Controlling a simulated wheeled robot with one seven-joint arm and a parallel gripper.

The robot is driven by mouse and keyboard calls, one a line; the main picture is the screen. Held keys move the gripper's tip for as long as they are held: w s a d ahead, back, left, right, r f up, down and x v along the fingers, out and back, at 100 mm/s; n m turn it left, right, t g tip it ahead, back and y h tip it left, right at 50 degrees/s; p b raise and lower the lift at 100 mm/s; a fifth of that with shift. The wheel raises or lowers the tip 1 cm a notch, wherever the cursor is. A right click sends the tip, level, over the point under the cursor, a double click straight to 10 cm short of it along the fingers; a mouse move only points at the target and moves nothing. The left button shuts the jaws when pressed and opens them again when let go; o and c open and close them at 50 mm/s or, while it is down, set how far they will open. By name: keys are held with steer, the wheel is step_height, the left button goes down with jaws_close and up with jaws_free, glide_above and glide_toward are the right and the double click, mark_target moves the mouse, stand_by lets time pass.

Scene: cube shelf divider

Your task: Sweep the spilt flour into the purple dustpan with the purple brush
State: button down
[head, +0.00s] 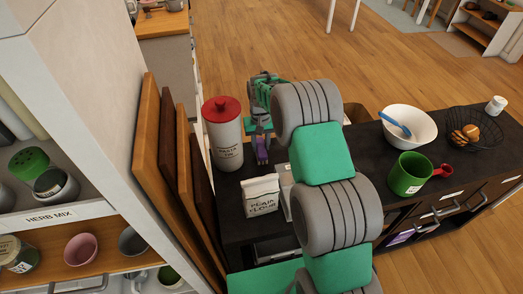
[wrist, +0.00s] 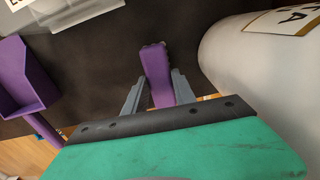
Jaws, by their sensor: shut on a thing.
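My gripper (head: 262,140) is over the dark counter beside the white canister, shut on the purple brush (head: 261,155). In the wrist view the brush (wrist: 156,62) stands between the two grey fingers of my gripper (wrist: 157,92), pointing away from the palm. The purple dustpan (wrist: 28,78) lies at the left of the wrist view, apart from the brush, with its handle toward the bottom. I cannot make out the dustpan in the head view, where my arm covers part of the counter. I see no spilt flour in either view.
A white canister with a red lid (head: 223,135) stands close beside my gripper; it fills the right of the wrist view (wrist: 265,65). A flour bag (head: 262,196) stands nearer. A green mug (head: 408,173), white bowl (head: 425,124) and wire basket (head: 488,128) are right. Boards (head: 170,170) lean left.

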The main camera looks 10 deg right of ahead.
mark_target(261, 146)
steer(key=shift+r, duration=0.1)
steer(key=shift+r+p, duration=1.25)
steer(key=shift+r, duration=1.15)
steer(key=shift+r, duration=0.25)
step_height(261, 146, up, 14)
steer(key=p, duration=0.3)
steer(key=s+r+b, duration=0.2)
steer(key=s+b, duration=0.1)
steer(key=s, duration=1.5)
steer(key=shift+s+r+n, duration=0.15)
steer(key=shift+r+n, duration=0.05)
steer(key=shift+n, duration=0.1)
